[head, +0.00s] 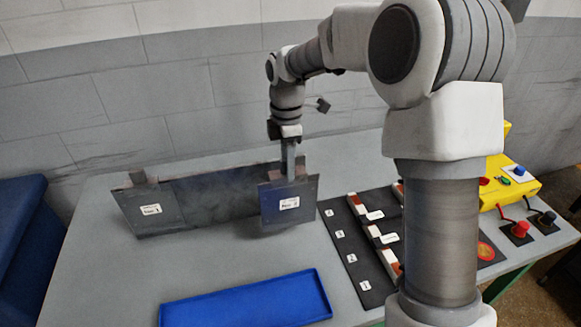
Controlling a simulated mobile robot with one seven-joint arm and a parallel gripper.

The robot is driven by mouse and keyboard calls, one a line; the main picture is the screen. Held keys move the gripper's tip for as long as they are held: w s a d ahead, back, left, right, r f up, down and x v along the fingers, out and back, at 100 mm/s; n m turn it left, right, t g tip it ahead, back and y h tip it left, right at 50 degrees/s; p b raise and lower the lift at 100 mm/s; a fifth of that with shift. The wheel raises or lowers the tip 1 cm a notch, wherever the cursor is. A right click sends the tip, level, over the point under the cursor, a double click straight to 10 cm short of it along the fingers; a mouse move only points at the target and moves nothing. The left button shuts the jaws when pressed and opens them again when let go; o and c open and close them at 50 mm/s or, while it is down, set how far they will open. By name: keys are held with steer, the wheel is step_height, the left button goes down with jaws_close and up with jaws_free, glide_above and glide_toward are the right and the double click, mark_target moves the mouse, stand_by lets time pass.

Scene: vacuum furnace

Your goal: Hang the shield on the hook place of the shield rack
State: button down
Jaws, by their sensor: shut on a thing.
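My gripper (289,165) points down and is shut on the top of a dark grey shield (273,211), a flat plate with a white label. The shield hangs upright from it, in front of the right end of the shield rack (213,190). The rack is a long dark panel standing on the table. The shield covers part of the rack, so I cannot tell whether it touches a hook place. Another dark plate (141,224) with a white label and a tab on top is at the rack's left end. The labels are too small to read surely.
A blue tray (246,300) lies at the table's front. A black board (342,246) with numbered labels and several red-and-white blocks is to the right. A blue bin (22,235) stands left.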

steer(key=p, duration=0.5)
glide_above(277, 159)
steer(key=shift+w, duration=0.1)
steer(key=shift+f+b, duration=0.65)
steer(key=shift+f, duration=1)
steer(key=shift+c, duration=2.1)
jaws_free()
steer(key=shift+f, duration=0.1)
